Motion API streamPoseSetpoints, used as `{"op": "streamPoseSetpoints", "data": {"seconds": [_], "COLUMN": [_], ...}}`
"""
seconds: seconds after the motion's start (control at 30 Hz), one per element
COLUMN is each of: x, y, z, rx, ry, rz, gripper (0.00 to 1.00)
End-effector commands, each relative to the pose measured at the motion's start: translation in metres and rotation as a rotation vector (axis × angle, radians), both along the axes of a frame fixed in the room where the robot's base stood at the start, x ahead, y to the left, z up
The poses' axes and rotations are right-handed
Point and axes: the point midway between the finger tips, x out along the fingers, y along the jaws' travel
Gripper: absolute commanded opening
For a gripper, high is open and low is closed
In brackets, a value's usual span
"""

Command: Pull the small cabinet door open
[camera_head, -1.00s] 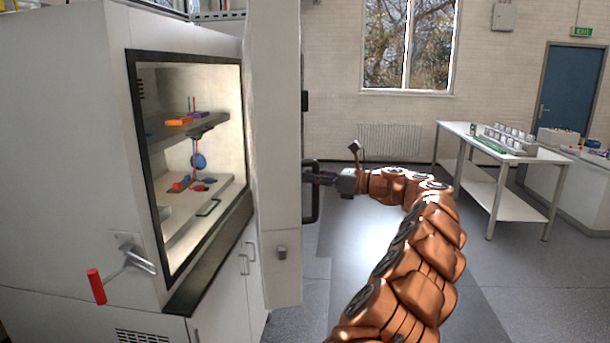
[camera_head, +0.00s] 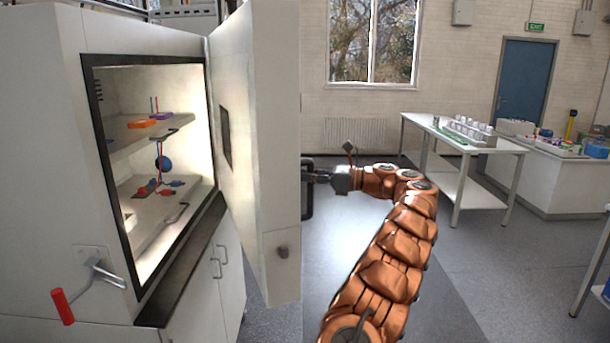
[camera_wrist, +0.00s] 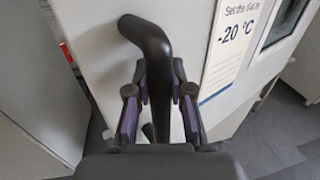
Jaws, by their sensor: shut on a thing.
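The white door (camera_head: 268,150) of the cabinet (camera_head: 50,180) stands partly open, hinged at its far side, with the lit inside showing. Its black bar handle (camera_head: 307,205) is on the door's outer face, at the right edge in the head view. My gripper (camera_head: 318,175) is at this handle. In the wrist view the purple-padded fingers (camera_wrist: 157,108) are shut around the black handle (camera_wrist: 148,38). The door's outer face in that view has a "-20 °C" label (camera_wrist: 232,45). The fingertips are small and partly hidden in the head view.
Inside are shelves with orange, red and blue items (camera_head: 155,185). A lever with a red grip (camera_head: 62,307) sticks out at the cabinet's left. Lower doors (camera_head: 205,295) are shut. A white table (camera_head: 462,148) stands back right.

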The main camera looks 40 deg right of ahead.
Motion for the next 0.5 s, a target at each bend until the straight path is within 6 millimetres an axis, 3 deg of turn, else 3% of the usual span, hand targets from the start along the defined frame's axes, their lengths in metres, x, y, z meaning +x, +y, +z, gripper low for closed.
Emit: {"op": "streamPoseSetpoints", "data": {"seconds": [0.03,0.33,0.37,0.5], "x": [-0.0023,-0.0039,-0.0038,-0.0029], "y": [-0.0019,-0.0027,-0.0026,-0.0014], "z": [-0.0093,-0.0119,-0.0119,-0.0102], "rx": [0.003,0.004,0.005,0.004], "ry": [0.015,0.017,0.018,0.014], "rz": [0.003,0.005,0.005,0.006], "gripper": [0.0,0.0,0.22,0.37]}}
